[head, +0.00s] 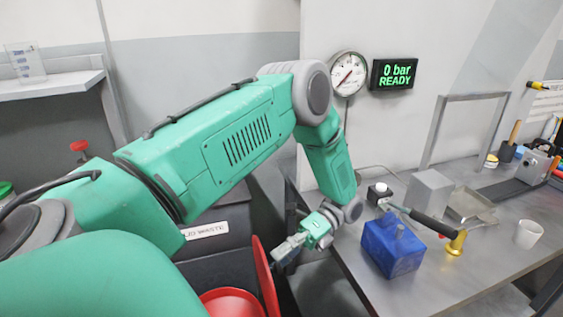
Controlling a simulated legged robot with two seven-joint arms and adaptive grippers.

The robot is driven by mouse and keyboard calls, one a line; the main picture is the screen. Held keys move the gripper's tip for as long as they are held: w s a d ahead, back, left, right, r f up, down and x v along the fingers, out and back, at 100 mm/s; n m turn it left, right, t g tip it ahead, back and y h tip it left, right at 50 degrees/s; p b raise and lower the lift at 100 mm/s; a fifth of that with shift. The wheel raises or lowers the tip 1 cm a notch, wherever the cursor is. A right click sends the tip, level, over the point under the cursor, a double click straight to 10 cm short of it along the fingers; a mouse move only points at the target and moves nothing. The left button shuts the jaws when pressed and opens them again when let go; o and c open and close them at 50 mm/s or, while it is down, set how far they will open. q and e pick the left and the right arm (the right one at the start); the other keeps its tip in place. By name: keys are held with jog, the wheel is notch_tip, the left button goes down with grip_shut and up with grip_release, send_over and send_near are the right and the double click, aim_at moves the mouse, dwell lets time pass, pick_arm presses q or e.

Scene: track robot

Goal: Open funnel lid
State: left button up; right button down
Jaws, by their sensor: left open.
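A red funnel (232,303) sits low in the picture, its round mouth cut off by the bottom edge. Its red lid (265,280) stands up nearly on edge at the funnel's right side, so the mouth shows uncovered. My left gripper (280,256) is open, beside the lid's upper edge and just to its right. I cannot tell whether a finger touches the lid. My left arm crosses the picture and hides part of the area behind the funnel. My right gripper is not in view.
A dark bin with a partly hidden waste label (206,231) is behind the funnel. A metal table (400,290) at the right holds a blue block (391,247), a brass piece (457,242) and a white cup (528,234). A gauge (347,73) and a display reading "0 bar READY" (394,73) hang on the wall.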

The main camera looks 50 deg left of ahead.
pick_arm(q)
notch_tip(320, 180, up, 6)
jog(key=shift+r, duration=0.25)
jog(key=shift+w+d+r, duration=0.1)
jog(key=shift+d+r, duration=0.2)
jog(key=shift+d, duration=0.15)
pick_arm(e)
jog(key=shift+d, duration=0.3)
